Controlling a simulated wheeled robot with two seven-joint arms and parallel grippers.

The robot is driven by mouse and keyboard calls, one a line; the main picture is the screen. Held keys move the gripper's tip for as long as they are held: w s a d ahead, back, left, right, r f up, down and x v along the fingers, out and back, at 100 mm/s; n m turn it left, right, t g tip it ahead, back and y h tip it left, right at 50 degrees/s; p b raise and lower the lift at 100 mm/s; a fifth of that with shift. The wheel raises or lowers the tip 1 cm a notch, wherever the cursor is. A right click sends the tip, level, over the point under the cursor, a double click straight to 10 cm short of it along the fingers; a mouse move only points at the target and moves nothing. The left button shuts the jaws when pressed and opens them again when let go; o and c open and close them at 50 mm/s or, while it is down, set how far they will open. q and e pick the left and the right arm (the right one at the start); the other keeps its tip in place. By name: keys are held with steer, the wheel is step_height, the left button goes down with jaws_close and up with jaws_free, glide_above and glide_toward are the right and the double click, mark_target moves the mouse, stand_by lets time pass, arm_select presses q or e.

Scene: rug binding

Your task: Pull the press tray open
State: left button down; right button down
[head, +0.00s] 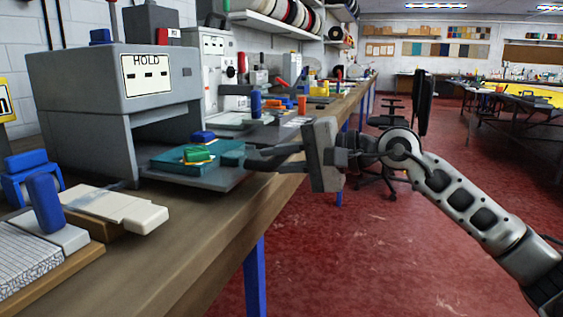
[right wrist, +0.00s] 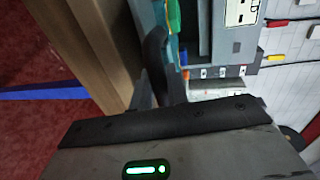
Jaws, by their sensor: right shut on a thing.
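The grey press (head: 75,100) with a HOLD label stands on the bench at the left. Its flat grey tray (head: 205,182) sticks out of the opening over the bench front. On the tray lies a teal mat (head: 165,160) with a green piece (head: 197,154) and a blue piece (head: 203,136). In the right wrist view a dark finger (right wrist: 156,60) covers most of the grip. My left gripper is not in view.
The wooden bench (head: 215,222) runs away along the left wall. Blue clamps (head: 45,200) and a pale block (head: 115,207) lie in front of the press. Tools and machines stand beyond it. The red floor (head: 350,250) right of the bench is open; a chair (head: 385,175) stands farther back.

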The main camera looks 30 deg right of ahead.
stand_by(0.3)
steer(key=c, duration=1.4)
jaws_free()
steer(key=shift+c, duration=0.2)
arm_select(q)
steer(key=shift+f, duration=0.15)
arm_select(e)
steer(key=shift+s+d, duration=0.15)
